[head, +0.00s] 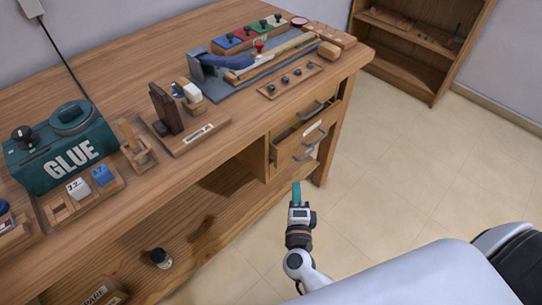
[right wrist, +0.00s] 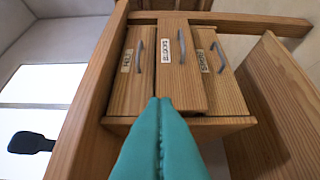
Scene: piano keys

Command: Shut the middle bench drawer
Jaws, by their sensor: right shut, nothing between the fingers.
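The bench (head: 150,70) has a stack of three drawers at its right end. The middle drawer (head: 298,146) sticks out past the others, with its dark inside showing at the top. In the right wrist view the stack looks turned sideways, and the middle drawer (right wrist: 183,75) stands proud between its two neighbours, with a grey bar handle and a label. My right gripper (head: 297,188) is shut and empty, below and in front of the drawers. Its teal fingertips (right wrist: 160,102) overlap the end of the middle drawer front; I cannot tell if they touch. My left gripper is not in view.
The upper drawer (head: 318,106) and its handle sit above the middle one. The tiled floor (head: 390,160) to the right is clear, up to a wooden shelf (head: 425,50).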

